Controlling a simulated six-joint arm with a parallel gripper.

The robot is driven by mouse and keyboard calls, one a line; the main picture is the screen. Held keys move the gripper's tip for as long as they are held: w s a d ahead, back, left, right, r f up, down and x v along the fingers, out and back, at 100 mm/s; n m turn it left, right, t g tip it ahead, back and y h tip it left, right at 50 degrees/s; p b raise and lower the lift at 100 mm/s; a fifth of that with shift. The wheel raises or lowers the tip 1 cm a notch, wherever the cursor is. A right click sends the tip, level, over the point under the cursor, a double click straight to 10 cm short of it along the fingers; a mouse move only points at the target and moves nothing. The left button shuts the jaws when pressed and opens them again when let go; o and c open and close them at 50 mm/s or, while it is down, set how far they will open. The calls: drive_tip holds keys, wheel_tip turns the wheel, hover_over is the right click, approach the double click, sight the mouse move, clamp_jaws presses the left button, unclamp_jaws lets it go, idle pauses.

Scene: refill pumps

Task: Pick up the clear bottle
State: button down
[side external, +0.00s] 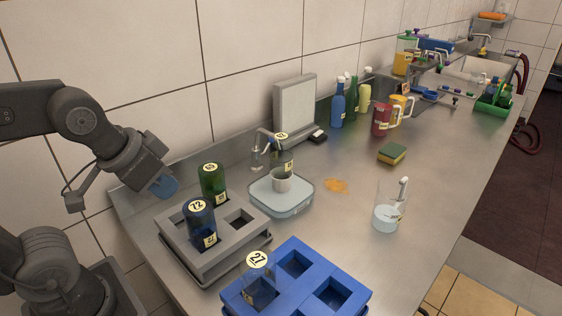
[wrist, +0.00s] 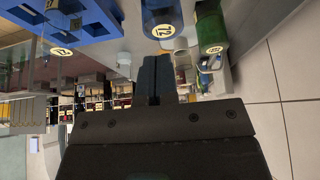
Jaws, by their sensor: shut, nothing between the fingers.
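A clear bottle with a round label 27 (side external: 258,277) stands in the blue rack (side external: 300,247) at the front; the rack hides its lower part. The blue rack also shows in the wrist view (wrist: 95,22), with the clear bottle (wrist: 60,32) at the upper left. My gripper (side external: 165,187) is at the left, raised beside the grey rack and well apart from the clear bottle. Its blue fingers (wrist: 153,78) are together and empty in the wrist view.
The grey rack (side external: 182,238) holds a blue bottle 72 (side external: 200,222) and a green bottle (side external: 213,182), between my gripper and the blue rack. A scale (side external: 291,204) with a cup and another bottle stands behind. A beaker (side external: 388,217), an orange spill (side external: 337,186) and a sponge (side external: 392,153) are to the right.

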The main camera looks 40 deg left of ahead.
drive_tip(key=c, duration=1.8)
unclamp_jaws()
drive_tip(key=shift+c, duration=0.2)
drive_tip(key=o, duration=1.7)
drive_tip(key=shift+c, duration=0.2)
drive_tip(key=shift+r, duration=0.1)
drive_tip(key=w+a+r+m+g, duration=0.1)
drive_tip(key=w+r+m, duration=0.2)
drive_tip(key=w+m, duration=0.35)
drive_tip(key=w+a+r+m+g, duration=0.1)
drive_tip(key=w+r+m+g, duration=0.15)
drive_tip(key=w, duration=0.65)
drive_tip(key=w+a+r+m+g, duration=0.1)
drive_tip(key=w+r+m, duration=0.35)
drive_tip(key=w, duration=0.35)
drive_tip(key=m+g, duration=0.1)
drive_tip(key=m, duration=0.6)
hover_over(282, 136)
drive_tip(key=a, duration=0.1)
wheel_tip(282, 136, down, 4)
wheel_tip(282, 136, down, 8)
drive_tip(key=shift+r, duration=0.1)
drive_tip(key=shift+d+f, duration=0.15)
drive_tip(key=shift+f, duration=0.75)
drive_tip(key=shift+d+f, duration=0.2)
drive_tip(key=shift+f, duration=0.75)
drive_tip(key=shift+d+f, duration=0.15)
drive_tip(key=shift+f, duration=0.75)
